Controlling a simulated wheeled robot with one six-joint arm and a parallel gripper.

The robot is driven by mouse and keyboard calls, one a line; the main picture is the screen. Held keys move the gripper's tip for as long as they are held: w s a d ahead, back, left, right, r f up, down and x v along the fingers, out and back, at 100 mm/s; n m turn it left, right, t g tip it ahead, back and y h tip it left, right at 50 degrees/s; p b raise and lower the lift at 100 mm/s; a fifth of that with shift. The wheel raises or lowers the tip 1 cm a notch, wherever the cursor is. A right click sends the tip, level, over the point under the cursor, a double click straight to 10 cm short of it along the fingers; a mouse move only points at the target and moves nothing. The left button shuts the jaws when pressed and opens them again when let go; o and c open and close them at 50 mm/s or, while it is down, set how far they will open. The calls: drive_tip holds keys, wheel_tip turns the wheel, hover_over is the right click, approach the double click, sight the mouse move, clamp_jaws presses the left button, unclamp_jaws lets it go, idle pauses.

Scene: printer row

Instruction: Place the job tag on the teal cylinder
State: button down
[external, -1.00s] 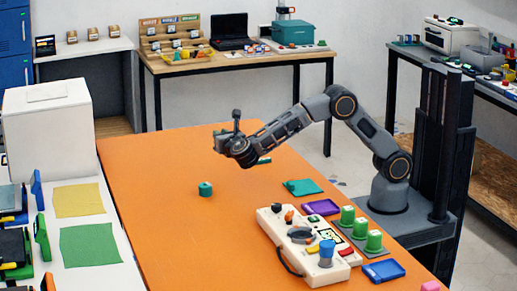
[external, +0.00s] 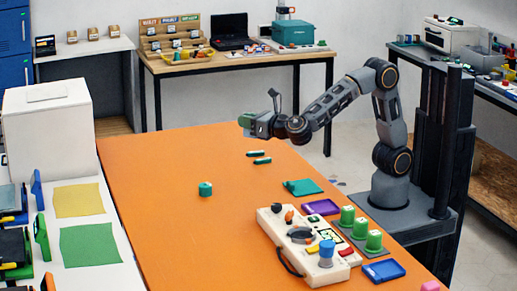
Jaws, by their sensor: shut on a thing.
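The teal cylinder (external: 205,189) stands upright on the orange table, left of its middle, with nothing touching it. My gripper (external: 248,122) is in the air over the far part of the table, behind and to the right of the cylinder. It is shut on a small green piece (external: 244,119) at its tip. The piece is too small and too much covered by the jaws to tell for sure that it is the job tag.
Two short dark teal bars (external: 259,157) lie on the table below my gripper. A teal cloth-like square (external: 302,187), a purple tray (external: 321,207), several green cylinders (external: 374,240) and a cream control box (external: 318,262) fill the right side. The table's left part is clear.

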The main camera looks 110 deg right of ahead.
drive_tip(key=shift+n+t+y, duration=0.6)
drive_tip(key=shift+t, duration=0.1)
drive_tip(key=w+f, duration=0.3)
drive_tip(key=w, duration=0.1)
drive_tip(key=w+f, duration=0.3)
drive_tip(key=w, duration=0.2)
drive_tip(key=w+f, duration=0.4)
drive_tip(key=w, duration=0.1)
drive_tip(key=shift+w+d, duration=0.2)
drive_tip(key=shift+d, duration=0.05)
drive_tip(key=shift+w+f+b, duration=0.3)
drive_tip(key=shift+w+f, duration=0.05)
drive_tip(key=shift+f, duration=1.6)
drive_tip(key=shift+f+b, duration=0.2)
drive_tip(key=shift+b, duration=0.15)
drive_tip(key=c, duration=1.1)
unclamp_jaws()
drive_tip(key=shift+o, duration=0.2)
drive_tip(key=shift+r, duration=0.15)
